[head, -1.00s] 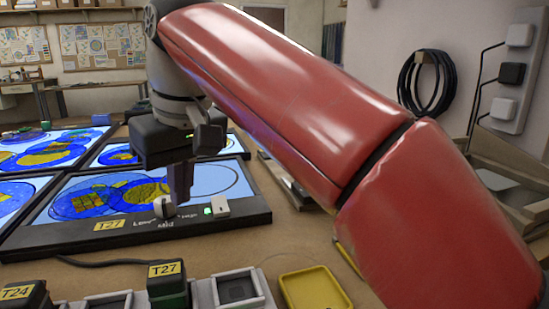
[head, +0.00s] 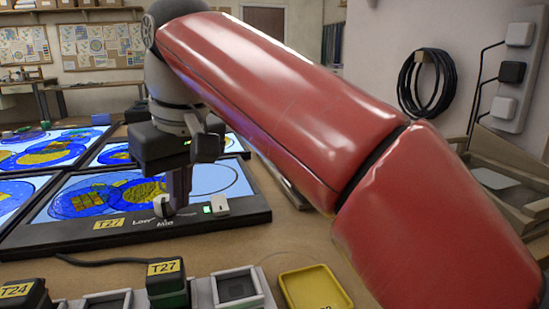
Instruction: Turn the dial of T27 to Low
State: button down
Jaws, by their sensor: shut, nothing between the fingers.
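The T27 panel (head: 70,232) is a dark-framed light box with a lit blue and yellow picture, lying flat on the table. Its yellow T27 label (head: 109,223) is on the front frame. The small pale dial (head: 161,206) stands on that frame, with "Low" and "Mid" printed near it. The rest of the lettering is unclear. My gripper (head: 178,208) points down, shut and empty, just right of the dial and close against it. The fingers partly cover the dial, so contact and its exact setting cannot be told. A white switch (head: 219,205) beside a green light is to the right.
Other lit panels (head: 35,150) lie left and behind. In front are a black block labelled T27 (head: 166,284), another labelled T24 (head: 22,294), grey sockets (head: 238,287) and a yellow tray (head: 314,289). My red arm covers much of the right side.

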jog(key=shift+s+a+r+p, duration=0.1)
jog(key=shift+s+a+p, duration=0.25)
jog(key=shift+p, duration=0.35)
jog(key=shift+s+a+p, duration=0.4)
jog(key=shift+p, duration=0.65)
jog(key=shift+s, duration=0.1)
jog(key=shift+s+d, duration=0.15)
jog(key=shift+s, duration=0.1)
jog(key=shift+r, duration=2.9)
